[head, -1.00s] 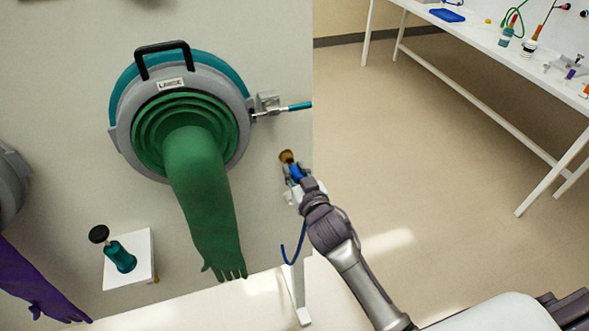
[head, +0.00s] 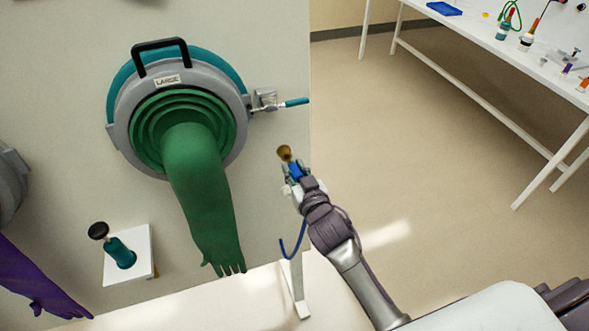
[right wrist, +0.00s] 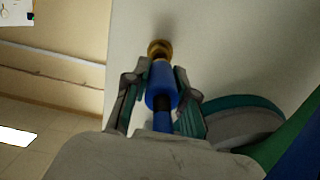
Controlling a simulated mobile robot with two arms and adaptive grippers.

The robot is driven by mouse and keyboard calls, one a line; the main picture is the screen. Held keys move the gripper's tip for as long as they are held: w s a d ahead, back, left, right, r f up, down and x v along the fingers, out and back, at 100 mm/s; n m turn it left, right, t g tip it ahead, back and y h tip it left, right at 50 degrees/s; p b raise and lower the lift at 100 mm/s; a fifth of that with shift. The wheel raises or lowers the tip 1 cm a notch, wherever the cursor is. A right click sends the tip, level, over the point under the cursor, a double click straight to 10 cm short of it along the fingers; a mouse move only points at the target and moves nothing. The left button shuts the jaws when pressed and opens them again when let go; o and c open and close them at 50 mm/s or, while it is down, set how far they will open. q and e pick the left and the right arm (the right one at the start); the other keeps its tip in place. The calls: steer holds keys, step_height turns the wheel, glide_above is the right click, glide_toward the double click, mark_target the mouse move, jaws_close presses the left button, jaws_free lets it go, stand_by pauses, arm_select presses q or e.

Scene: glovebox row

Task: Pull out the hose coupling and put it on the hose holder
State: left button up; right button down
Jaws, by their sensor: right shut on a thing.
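The blue hose coupling (head: 295,171) is between the fingers of my right gripper (head: 292,174), beside the right edge of the pale panel. In the right wrist view the gripper (right wrist: 158,90) is shut around the coupling (right wrist: 161,85). A brass fitting (right wrist: 158,48) sits just beyond the coupling's front end, and it also shows in the head view (head: 284,153). I cannot tell whether the two are still joined. A blue hose (head: 292,247) hangs below the gripper. I cannot clearly identify the hose holder. My left gripper is out of view.
A round glove port (head: 118,95) with a green glove (head: 200,195) is left of the gripper. A teal-handled latch (head: 292,102) sticks out above. A white shelf (head: 140,245) holds a teal bottle. A white upright (head: 296,285) stands below. A bench (head: 470,35) is at the far right.

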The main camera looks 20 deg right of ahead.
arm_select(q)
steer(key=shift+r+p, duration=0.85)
arm_select(e)
steer(key=shift+s+d+r, duration=0.1)
steer(key=shift+s+r, duration=0.1)
steer(key=shift+s, duration=1.05)
steer(key=shift+s+r, duration=0.15)
steer(key=shift+s, duration=1.1)
